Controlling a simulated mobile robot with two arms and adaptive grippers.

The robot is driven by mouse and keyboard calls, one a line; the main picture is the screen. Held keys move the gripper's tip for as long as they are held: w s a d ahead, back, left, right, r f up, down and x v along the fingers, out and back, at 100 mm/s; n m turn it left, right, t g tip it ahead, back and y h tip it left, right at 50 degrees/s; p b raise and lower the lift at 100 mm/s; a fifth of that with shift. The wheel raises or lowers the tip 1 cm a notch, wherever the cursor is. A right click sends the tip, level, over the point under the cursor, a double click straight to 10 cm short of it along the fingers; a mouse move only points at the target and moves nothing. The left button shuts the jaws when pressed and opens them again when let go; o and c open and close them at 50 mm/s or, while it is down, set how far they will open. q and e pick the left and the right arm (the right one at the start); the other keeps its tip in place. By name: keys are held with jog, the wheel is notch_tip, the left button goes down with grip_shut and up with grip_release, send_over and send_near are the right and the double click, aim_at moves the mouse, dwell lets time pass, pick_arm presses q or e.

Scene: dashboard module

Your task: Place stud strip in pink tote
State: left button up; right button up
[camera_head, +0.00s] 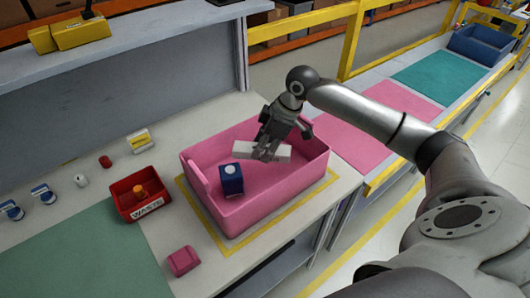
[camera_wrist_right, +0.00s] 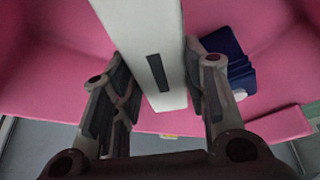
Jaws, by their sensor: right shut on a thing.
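The stud strip is a white bar (camera_head: 280,152) in the head view, inside the pink tote (camera_head: 243,222) toward its back wall. In the right wrist view the strip (camera_wrist_right: 143,35) runs between the two fingers and has a dark slot in its face. My right gripper (camera_head: 266,152) reaches down into the tote and is shut on the strip. The right wrist view shows its fingers (camera_wrist_right: 160,95) on both sides of the strip. Whether the strip touches the tote floor is unclear. A blue box (camera_head: 231,180) with a white round top sits in the tote, left of the strip.
A red bin labelled WASTE (camera_head: 140,198) stands left of the tote with an orange thing inside. A pink block (camera_head: 184,261) lies in front of the tote. Small parts lie at the left. A yellow rail (camera_head: 350,40) runs behind the conveyor at right.

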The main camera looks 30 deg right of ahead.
aim_at(266, 147)
jog(key=shift+w+d+f, duration=0.35)
jog(key=shift+w+f, duration=0.05)
jog(key=shift+f, duration=0.2)
jog(key=shift+w+d+f, duration=0.3)
jog(key=shift+w+f, duration=0.05)
jog(key=shift+f, duration=0.2)
jog(key=shift+w+d+f, duration=0.15)
jog(key=shift+f, duration=0.1)
jog(key=shift+w+d+f, duration=0.2)
jog(key=shift+d+f, duration=0.05)
jog(key=shift+f, duration=0.2)
notch_tip(266, 147, down, 2)
jog(key=shift+f+p, duration=0.15)
jog(key=shift+p, duration=0.55)
jog(key=shift+f, duration=0.35)
pick_arm(q)
jog(key=shift+w+r, duration=0.45)
jog(key=shift+r, duration=0.3)
jog(key=shift+w, duration=0.4)
pick_arm(e)
jog(key=o, duration=1)
jog(key=shift+o, duration=0.2)
